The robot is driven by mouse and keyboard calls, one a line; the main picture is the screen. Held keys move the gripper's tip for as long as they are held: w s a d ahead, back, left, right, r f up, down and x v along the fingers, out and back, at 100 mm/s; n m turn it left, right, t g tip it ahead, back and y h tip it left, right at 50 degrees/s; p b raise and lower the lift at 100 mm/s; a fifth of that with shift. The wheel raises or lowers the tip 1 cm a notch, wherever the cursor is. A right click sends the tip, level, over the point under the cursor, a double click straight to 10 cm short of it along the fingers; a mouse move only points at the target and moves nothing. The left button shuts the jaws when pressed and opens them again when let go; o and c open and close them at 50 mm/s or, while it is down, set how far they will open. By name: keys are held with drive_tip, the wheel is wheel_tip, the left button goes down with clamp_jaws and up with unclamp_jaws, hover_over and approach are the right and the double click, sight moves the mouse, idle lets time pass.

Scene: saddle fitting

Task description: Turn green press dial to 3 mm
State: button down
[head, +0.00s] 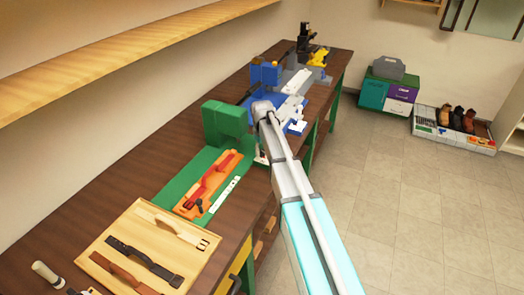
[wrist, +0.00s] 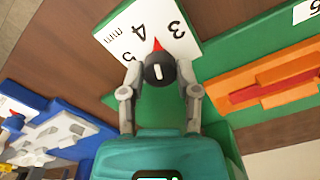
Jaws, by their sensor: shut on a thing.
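The green press (head: 224,124) stands on the bench in the head view, with its green base (head: 172,196) reaching toward the front. In the wrist view its white dial plate (wrist: 108,28) bears a 3, a 4 with "mm" and a 5. The black round dial knob (wrist: 154,72) has a red pointer (wrist: 158,45) aimed between the 4 and the 3. My gripper (wrist: 160,74) is shut on the knob, one finger on each side. In the head view the arm's end is beside the press, and the dial is hidden.
An orange board (head: 190,200) with a red strap lies on the green base beside a white scale strip (head: 224,194). A blue press (head: 264,74) stands beyond. A wooden board (head: 120,222) with straps lies nearer.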

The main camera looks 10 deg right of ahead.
drive_tip(key=m, duration=0.3)
drive_tip(key=shift+m, duration=2.3)
drive_tip(key=shift+c, duration=1.7)
unclamp_jaws()
drive_tip(key=shift+n, duration=0.3)
